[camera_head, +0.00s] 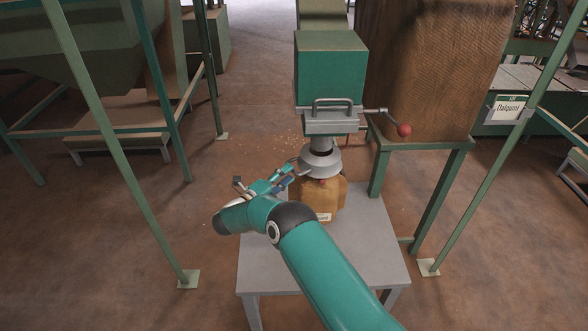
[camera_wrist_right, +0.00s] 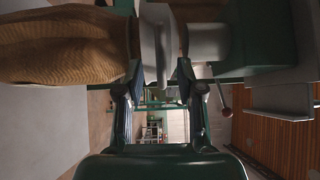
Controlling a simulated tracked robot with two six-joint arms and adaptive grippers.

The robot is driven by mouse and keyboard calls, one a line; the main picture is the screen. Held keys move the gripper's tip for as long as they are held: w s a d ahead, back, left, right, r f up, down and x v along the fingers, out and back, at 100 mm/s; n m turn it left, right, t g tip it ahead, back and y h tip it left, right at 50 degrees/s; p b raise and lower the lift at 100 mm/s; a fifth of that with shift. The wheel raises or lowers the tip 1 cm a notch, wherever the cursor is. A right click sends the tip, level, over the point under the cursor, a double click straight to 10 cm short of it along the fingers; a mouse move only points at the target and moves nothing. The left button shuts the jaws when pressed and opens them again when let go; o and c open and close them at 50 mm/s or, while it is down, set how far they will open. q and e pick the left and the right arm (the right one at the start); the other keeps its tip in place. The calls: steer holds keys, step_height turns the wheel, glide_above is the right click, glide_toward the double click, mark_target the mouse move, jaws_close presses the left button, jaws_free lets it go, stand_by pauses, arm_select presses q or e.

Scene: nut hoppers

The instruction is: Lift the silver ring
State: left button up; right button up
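The silver ring (camera_head: 320,162) is a flared metal collar around the spout under the green hopper box, just above the neck of a brown sack (camera_head: 328,198). My right gripper (camera_head: 290,177) is at the left side of the ring, partly hidden by my own wrist. In the right wrist view, its two fingers (camera_wrist_right: 160,72) stand apart, with the edge of the ring (camera_wrist_right: 159,42) ahead of and between their tips. I cannot make out firm contact on both sides. The sack (camera_wrist_right: 65,45) shows at the left there. My left gripper is out of view.
The sack stands on a grey table (camera_head: 362,240). Above the ring are the green hopper box (camera_head: 330,72) and a lever with a red knob (camera_head: 404,130). A large brown sack (camera_head: 430,70) stands on a green stand at right. Green posts flank the table.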

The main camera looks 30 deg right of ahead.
steer(key=shift+x, duration=1.65)
jaws_close()
